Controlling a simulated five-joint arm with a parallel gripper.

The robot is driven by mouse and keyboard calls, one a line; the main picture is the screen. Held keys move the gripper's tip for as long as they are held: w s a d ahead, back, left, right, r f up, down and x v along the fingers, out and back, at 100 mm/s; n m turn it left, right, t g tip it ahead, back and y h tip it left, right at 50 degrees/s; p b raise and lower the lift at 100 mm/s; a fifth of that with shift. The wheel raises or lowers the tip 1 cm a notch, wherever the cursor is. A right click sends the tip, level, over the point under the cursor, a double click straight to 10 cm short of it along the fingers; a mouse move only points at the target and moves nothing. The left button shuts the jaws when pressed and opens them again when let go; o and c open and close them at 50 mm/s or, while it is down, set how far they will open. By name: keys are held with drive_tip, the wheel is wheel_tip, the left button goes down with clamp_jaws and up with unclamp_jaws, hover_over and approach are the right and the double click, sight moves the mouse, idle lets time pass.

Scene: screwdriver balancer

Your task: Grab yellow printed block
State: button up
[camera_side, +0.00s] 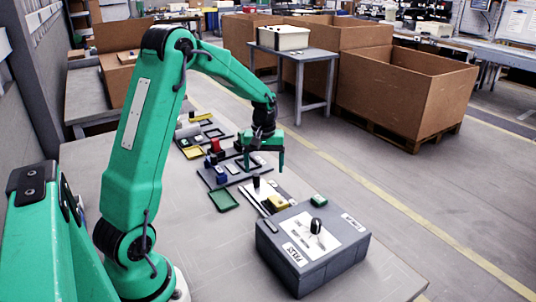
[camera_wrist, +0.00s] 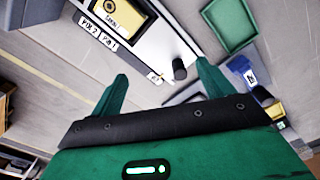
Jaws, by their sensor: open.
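The yellow printed block (camera_side: 278,202) sits on a white and dark board near the grey box in the side view. In the wrist view the yellow block (camera_wrist: 118,18), with dark print on its top, is at the upper edge, partly cut off, beyond my fingertips. My gripper (camera_side: 265,163) points down above the table, behind and apart from the block in the side view. Its two green fingers (camera_wrist: 162,85) are spread and hold nothing in the wrist view.
A black upright peg (camera_side: 256,183) stands near the block; it also shows between the fingers in the wrist view (camera_wrist: 180,69). A green tray (camera_side: 224,200) lies to its left. A grey box with a knob (camera_side: 312,250) stands at the front. A small green block (camera_side: 319,200) lies behind the box.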

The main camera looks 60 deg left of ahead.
sight(277, 199)
drive_tip(key=d+m, duration=0.2)
drive_tip(key=m, duration=0.1)
drive_tip(key=d+m, duration=0.2)
drive_tip(key=m, duration=0.1)
drive_tip(key=d+r+m, duration=0.1)
drive_tip(key=d+m, duration=0.1)
drive_tip(key=m, duration=0.1)
drive_tip(key=shift+s+d+m, duration=0.25)
drive_tip(key=shift+d+m, duration=0.05)
drive_tip(key=shift+s+d+m, duration=0.15)
drive_tip(key=shift+d+m, duration=0.45)
drive_tip(key=shift+m, duration=0.3)
drive_tip(key=shift+d+f, duration=0.15)
drive_tip(key=shift+f, duration=3.75)
drive_tip(key=c, duration=1.2)
drive_tip(key=shift+w+r, duration=0.1)
drive_tip(key=shift+w, duration=0.1)
drive_tip(key=shift+r, duration=4.95)
